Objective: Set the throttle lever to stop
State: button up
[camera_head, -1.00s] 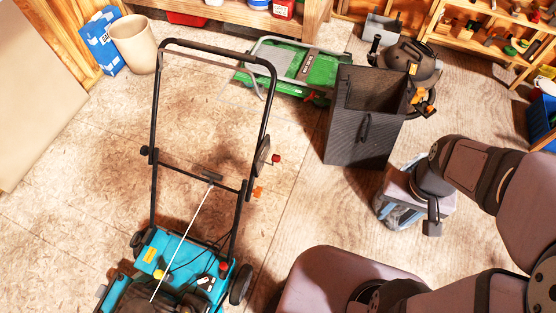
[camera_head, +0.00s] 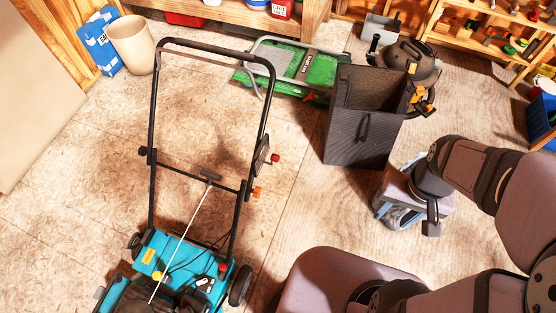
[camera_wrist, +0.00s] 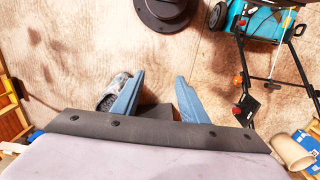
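The teal mower (camera_head: 170,265) stands at the lower left in the head view, its black handle (camera_head: 213,52) rising away from it. On the handle's right tube sits a dark plate (camera_head: 262,150) with a red knob (camera_head: 275,158), apparently the throttle lever. Its setting marks are too small to read. In the wrist view the red knob (camera_wrist: 236,111) and dark plate (camera_wrist: 247,105) lie right of my gripper (camera_wrist: 159,76). The gripper's blue fingers are apart, with nothing between them. In the head view my gripper is right of the mower, well clear of the lever, its fingers partly hidden.
An orange knob (camera_head: 257,192) sits lower on the same tube. A dark open bin (camera_head: 365,135), a green machine (camera_head: 300,65) and a shop vacuum (camera_head: 410,65) stand behind. A beige bucket (camera_head: 133,45) is at upper left. Floor between mower and arm is clear.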

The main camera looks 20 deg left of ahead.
jog(key=s+f+g+b, duration=0.2)
jog(key=f+b, duration=0.5)
jog(key=f, duration=0.3)
jog(key=s+f+g+b, duration=0.1)
jog(key=s+f+b, duration=0.2)
jog(key=f+b, duration=0.6)
jog(key=w+a+f+m+g+y+b, duration=0.1)
jog(key=a+f+m+b, duration=0.2)
jog(key=f, duration=0.5)
jog(key=a+f+g+y+b, duration=0.1)
jog(key=a+f+y+b, duration=0.1)
jog(key=a+f+b, duration=0.4)
jog(key=w+a+f+m+g+y+b, duration=0.1)
jog(key=f+m+g+b, duration=0.15)
jog(key=f, duration=0.65)
jog(key=w+a+r+m+t+y, duration=0.4)
jog(key=w+a+m+y, duration=0.45)
jog(key=w+a, duration=0.4)
jog(key=w+a+r+m+t+y, duration=0.3)
jog(key=w+r+m, duration=0.4)
jog(key=r, duration=0.6)
jog(key=shift+w+a+m+y+b, duration=0.35)
jog(key=shift+w+a+y, duration=0.3)
jog(key=shift+w+y, duration=0.5)
jog(key=shift+s+f+t, duration=0.1)
jog(key=shift+s+t, duration=0.05)
jog(key=shift+t, duration=0.1)
